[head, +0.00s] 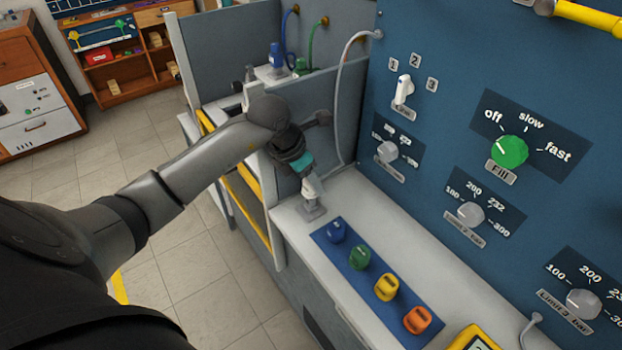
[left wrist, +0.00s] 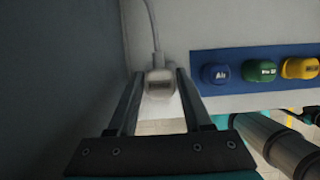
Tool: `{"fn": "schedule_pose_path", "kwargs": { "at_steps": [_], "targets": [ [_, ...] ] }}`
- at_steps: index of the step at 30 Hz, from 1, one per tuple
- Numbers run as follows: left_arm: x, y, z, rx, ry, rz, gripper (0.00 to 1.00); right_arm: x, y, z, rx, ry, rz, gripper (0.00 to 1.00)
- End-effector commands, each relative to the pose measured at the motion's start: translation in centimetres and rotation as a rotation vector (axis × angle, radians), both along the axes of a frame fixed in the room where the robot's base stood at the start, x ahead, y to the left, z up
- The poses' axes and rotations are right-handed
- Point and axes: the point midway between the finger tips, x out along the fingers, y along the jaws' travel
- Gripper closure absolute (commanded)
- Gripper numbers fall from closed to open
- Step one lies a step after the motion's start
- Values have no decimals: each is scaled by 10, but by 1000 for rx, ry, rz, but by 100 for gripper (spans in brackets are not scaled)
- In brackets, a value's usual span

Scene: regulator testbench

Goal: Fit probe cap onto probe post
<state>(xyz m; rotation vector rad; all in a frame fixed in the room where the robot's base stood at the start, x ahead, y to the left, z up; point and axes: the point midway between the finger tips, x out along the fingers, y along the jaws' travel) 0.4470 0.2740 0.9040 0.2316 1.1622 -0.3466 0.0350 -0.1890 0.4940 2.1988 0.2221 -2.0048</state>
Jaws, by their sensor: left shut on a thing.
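My left gripper (head: 310,186) points down at the far end of the white bench. In the left wrist view its two dark fingers (left wrist: 161,78) are shut on a pale grey piece (left wrist: 158,86), which appears to be the probe cap. A thin pale cable runs up from around this piece. In the head view a small grey stand (head: 313,210), apparently the base of the probe post, is directly below the fingertips. The post itself is mostly hidden, and I cannot tell whether the cap touches it. My right gripper is not in view.
A blue strip with blue (head: 336,231), green (head: 359,257), yellow (head: 386,287) and orange (head: 417,320) caps lies nearby on the bench (head: 292,225). The blue control panel (head: 440,120) rises to the right. A grey partition (head: 325,100) stands close behind the gripper.

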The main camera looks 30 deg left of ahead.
Motion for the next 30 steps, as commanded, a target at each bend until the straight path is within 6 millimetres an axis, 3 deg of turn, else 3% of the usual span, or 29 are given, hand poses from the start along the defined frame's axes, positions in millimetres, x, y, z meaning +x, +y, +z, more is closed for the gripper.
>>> {"fn": "schedule_pose_path", "kwargs": {
  "at_steps": [30],
  "targets": [
    [0,0,-16,1,0,0,100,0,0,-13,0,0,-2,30]
  ]
}}
